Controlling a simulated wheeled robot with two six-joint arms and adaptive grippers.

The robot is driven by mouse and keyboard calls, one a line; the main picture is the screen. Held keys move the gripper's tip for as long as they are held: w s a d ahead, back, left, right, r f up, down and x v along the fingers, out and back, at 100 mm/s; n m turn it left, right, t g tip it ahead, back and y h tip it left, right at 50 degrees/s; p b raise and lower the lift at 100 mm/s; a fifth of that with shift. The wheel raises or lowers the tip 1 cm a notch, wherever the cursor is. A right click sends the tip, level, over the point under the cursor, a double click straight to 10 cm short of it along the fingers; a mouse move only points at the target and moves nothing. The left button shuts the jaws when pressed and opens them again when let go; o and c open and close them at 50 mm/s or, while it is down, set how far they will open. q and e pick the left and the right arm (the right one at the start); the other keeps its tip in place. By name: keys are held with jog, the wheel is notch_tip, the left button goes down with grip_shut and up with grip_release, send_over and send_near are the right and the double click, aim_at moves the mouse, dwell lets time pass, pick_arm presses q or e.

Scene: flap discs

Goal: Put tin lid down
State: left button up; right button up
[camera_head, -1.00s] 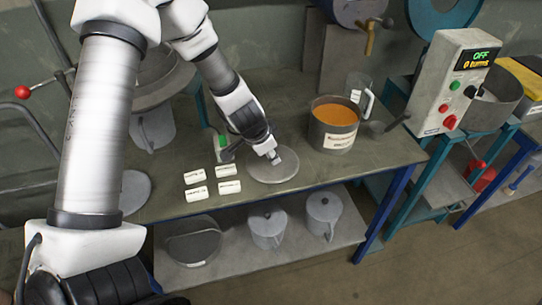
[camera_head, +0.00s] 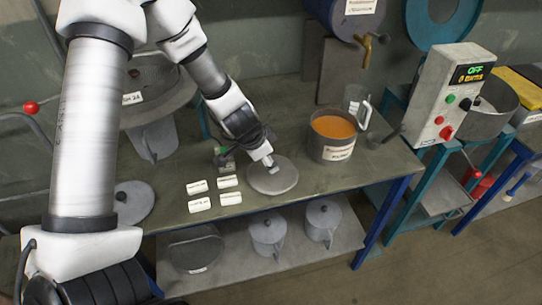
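The tin lid (camera_head: 285,184) is a flat grey disc on, or just above, the workbench top (camera_head: 330,177), left of a grey tin (camera_head: 327,148) filled with orange material. My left gripper (camera_head: 271,167) comes down from the upper left to the middle of the lid. Its narrow fingertips look closed on the lid's centre and hide any knob there. The tin stands upright with its top uncovered. My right gripper is out of view.
Several white labels (camera_head: 228,181) lie left of the lid. A clear jug (camera_head: 356,101) stands behind the tin. Another grey round lid (camera_head: 133,207) lies at the left. Grey lidded pots (camera_head: 268,228) stand on the lower shelf. A control box (camera_head: 446,97) stands at the right.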

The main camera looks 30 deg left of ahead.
pick_arm(q)
jog(key=p+v, duration=0.4)
jog(key=v, duration=0.4)
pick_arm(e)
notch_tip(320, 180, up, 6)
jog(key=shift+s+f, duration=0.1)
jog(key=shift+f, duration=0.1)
pick_arm(q)
jog(key=shift+f, duration=0.1)
